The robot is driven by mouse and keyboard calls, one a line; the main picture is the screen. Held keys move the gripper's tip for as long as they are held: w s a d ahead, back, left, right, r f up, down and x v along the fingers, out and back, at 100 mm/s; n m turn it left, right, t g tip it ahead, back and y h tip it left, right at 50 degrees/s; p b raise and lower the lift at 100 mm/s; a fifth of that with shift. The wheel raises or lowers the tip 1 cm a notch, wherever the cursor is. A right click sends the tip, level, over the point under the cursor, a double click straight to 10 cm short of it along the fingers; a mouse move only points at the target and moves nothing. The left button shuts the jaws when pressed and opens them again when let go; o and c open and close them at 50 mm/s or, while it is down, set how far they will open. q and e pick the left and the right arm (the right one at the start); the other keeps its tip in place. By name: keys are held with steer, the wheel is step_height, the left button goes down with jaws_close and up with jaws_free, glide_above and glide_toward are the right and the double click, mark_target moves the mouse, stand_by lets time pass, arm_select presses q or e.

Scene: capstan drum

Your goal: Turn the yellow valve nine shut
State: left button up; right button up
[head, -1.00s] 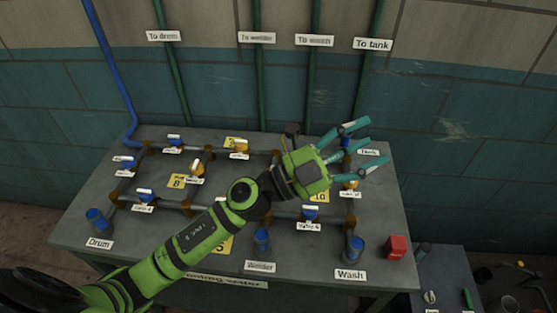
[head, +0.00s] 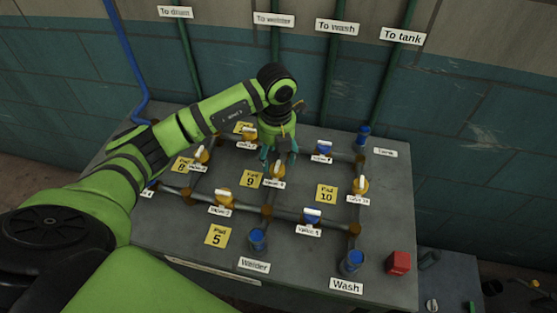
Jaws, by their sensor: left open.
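The yellow valve nine (head: 278,172), with a pale handle on top, sits on the pipe right of the yellow Pad 9 card (head: 252,179). Its white label (head: 275,184) is just in front of it. My left gripper (head: 279,159) points down just behind and above the valve, with its teal fingers spread and nothing seen between them. The fingers seem close to the handle, but I cannot tell whether they touch it. The handle's angle against the pipe is hard to read. My right gripper is out of view.
Other valves stand around: yellow valve 10 (head: 361,185), a yellow one (head: 224,195) at front left, and blue ones at back (head: 325,148) and front (head: 312,216). A red block (head: 398,262) lies at the table's right. Behind is a wall with vertical pipes.

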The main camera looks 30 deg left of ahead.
mark_target(277, 165)
arm_select(q)
step_height(277, 165, down, 3)
steer(key=shift+f+p, duration=0.2)
steer(key=shift+p, duration=0.3)
steer(key=shift+f, duration=0.4)
steer(key=c, duration=1.2)
steer(key=shift+o, duration=0.2)
